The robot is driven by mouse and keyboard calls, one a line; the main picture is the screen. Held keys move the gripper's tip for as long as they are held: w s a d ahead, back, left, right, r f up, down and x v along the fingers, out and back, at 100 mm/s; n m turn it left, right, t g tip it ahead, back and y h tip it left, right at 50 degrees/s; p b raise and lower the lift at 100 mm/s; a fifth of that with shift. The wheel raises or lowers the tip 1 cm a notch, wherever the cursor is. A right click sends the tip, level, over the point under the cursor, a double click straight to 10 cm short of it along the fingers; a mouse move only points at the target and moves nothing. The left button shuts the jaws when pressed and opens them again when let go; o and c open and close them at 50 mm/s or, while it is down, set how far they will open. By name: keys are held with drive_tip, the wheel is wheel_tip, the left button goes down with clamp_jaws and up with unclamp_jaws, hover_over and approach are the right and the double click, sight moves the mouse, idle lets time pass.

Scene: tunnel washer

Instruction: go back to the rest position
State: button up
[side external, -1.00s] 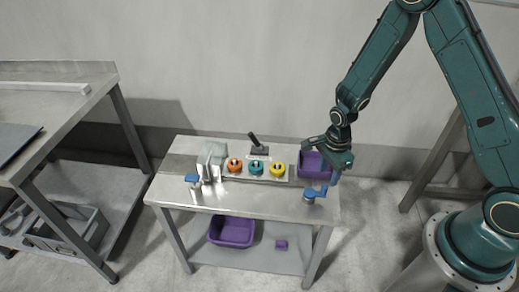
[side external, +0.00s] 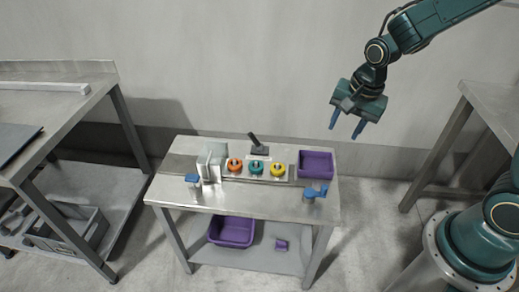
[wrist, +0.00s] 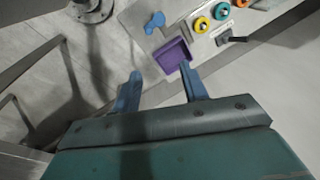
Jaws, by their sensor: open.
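My gripper (side external: 346,126) is open and empty, with two blue fingers pointing down. It hangs in the air above and to the right of the steel table (side external: 270,203), well clear of it. In the wrist view my gripper (wrist: 160,90) shows its two blue fingers spread apart with nothing between them. A purple tray (side external: 316,164) stands on the table's right end. It also shows beyond the fingers in the wrist view (wrist: 172,55), partly behind the right finger.
On the table are orange (side external: 235,165), teal (side external: 256,167) and yellow (side external: 278,169) round parts, a clear-and-white block (side external: 212,160), a black-handled item (side external: 256,143) and blue pieces (side external: 193,180) (side external: 314,191). A purple bin (side external: 232,231) is on the lower shelf. Benches flank the table.

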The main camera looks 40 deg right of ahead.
drive_tip(key=s+a+r+n+t, duration=0.1)
drive_tip(key=s+r+n+t, duration=0.2)
drive_tip(key=s+r+n, duration=1)
drive_tip(key=s+r, duration=0.2)
drive_tip(key=s, duration=0.2)
drive_tip(key=shift+a+r, duration=0.15)
drive_tip(key=shift+r, duration=0.1)
